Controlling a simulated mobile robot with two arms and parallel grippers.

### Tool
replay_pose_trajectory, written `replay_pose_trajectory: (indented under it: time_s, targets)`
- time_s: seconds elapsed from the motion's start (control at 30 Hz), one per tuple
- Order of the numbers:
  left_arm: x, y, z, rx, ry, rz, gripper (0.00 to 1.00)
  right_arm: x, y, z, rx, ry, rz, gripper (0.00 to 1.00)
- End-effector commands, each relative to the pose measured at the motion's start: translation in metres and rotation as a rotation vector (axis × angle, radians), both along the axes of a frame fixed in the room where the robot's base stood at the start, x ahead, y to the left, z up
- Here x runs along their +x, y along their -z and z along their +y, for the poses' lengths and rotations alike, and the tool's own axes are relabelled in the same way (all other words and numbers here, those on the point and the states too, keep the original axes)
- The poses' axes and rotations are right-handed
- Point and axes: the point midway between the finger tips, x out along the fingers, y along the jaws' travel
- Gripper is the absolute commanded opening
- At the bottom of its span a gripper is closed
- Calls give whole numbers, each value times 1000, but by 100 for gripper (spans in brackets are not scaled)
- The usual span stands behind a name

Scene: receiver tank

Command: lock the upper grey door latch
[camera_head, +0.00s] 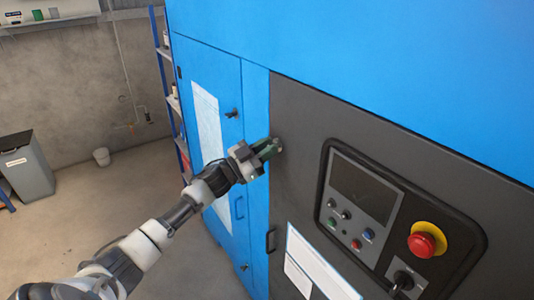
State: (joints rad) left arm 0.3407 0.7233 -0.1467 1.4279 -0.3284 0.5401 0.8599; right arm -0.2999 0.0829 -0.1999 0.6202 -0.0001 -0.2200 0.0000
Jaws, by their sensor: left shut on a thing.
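The upper grey door latch (278,145) sits near the upper left edge of the dark grey door (300,110). My left gripper (268,149) reaches in from the left and is shut on the latch. The fingers cover part of the latch, so its exact turn cannot be told. My right gripper is not in view.
The control panel (345,225) with a red emergency stop button (427,240) is right of the latch. A dark handle (270,241) sits lower on the grey door. The blue door (215,85) with its black latch (232,113) is left. Bare floor (120,220) lies at left.

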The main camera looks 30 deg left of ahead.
Motion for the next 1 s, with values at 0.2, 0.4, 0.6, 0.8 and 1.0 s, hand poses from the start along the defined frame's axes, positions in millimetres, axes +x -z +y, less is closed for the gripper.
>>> replay_pose_trajectory:
  time_s: [0.2,0.4,0.6,0.8,1.0]
  targets:
    - [0,2,0,195,0,-83,0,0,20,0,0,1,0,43]
    - [-1,2,-1,371,0,-156,0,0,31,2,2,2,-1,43]
    - [-1,2,-2,545,0,-228,0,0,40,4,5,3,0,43]
    - [-1,2,-2,721,0,-301,0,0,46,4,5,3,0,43]
    - [-1,2,-3,886,2,-368,0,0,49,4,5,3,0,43]
